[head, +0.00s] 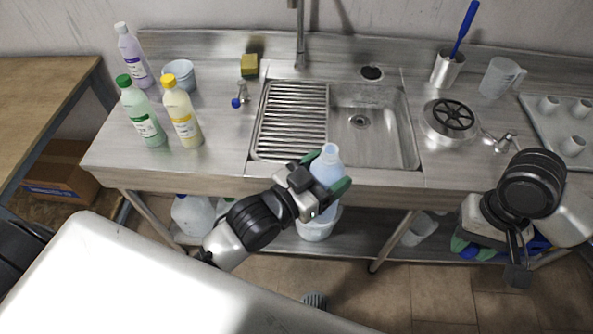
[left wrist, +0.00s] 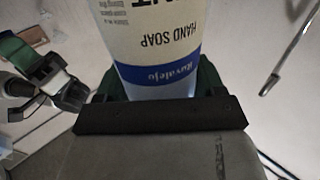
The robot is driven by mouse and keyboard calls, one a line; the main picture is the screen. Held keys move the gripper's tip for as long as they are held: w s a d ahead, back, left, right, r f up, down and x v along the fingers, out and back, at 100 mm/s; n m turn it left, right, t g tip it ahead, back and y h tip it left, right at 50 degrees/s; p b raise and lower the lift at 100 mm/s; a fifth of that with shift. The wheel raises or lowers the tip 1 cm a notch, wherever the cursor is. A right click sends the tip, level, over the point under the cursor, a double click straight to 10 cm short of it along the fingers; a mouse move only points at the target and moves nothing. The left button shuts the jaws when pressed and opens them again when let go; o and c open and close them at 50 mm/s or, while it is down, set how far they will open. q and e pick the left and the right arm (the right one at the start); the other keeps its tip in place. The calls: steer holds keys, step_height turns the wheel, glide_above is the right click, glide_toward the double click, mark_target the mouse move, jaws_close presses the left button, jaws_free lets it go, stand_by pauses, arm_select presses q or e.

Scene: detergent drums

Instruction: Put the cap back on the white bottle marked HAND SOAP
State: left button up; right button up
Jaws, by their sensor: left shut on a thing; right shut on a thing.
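My left gripper (head: 327,172) is shut around a pale bottle (head: 325,168) and holds it in front of the sink's front edge. The left wrist view shows this bottle's white label with a blue band, reading HAND SOAP (left wrist: 155,55), upside down in that picture. Its top shows no cap in the head view. My right gripper (head: 517,272) is low at the right, in front of the counter, partly hidden by its own arm. It is shut, but what it holds cannot be made out. No loose cap is clearly seen.
Purple (head: 134,55), green (head: 143,112) and yellow-capped (head: 182,112) bottles stand at the counter's left, with a grey-blue tub (head: 180,75). A sponge (head: 249,66) lies behind the drainer (head: 291,118).

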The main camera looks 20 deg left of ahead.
arm_select(q)
steer(key=shift+w+d+r+m+g+h, duration=0.1)
steer(key=shift+w+d+m+g+h, duration=0.25)
steer(key=shift+d, duration=0.2)
steer(key=shift+w+d+r+m+g+h, duration=0.1)
steer(key=shift+d+m+g+h, duration=0.15)
steer(key=shift+d+h, duration=0.25)
steer(key=shift+w+d+m+g+h, duration=0.25)
steer(key=shift+d+m+h, duration=0.1)
steer(key=shift+d, duration=0.2)
arm_select(e)
steer(key=w+a+r+m, duration=0.3)
steer(key=a+r, duration=0.5)
steer(key=a, duration=0.4)
steer(key=w+a+r+m, duration=0.3)
steer(key=a+r, duration=0.5)
steer(key=a, duration=0.4)
steer(key=shift+r+m+y, duration=0.25)
steer(key=shift+m+y, duration=0.15)
steer(key=shift+m, duration=0.4)
steer(key=shift+w+f, duration=0.1)
step_height(320, 180, down, 4)
steer(key=shift+r, duration=0.1)
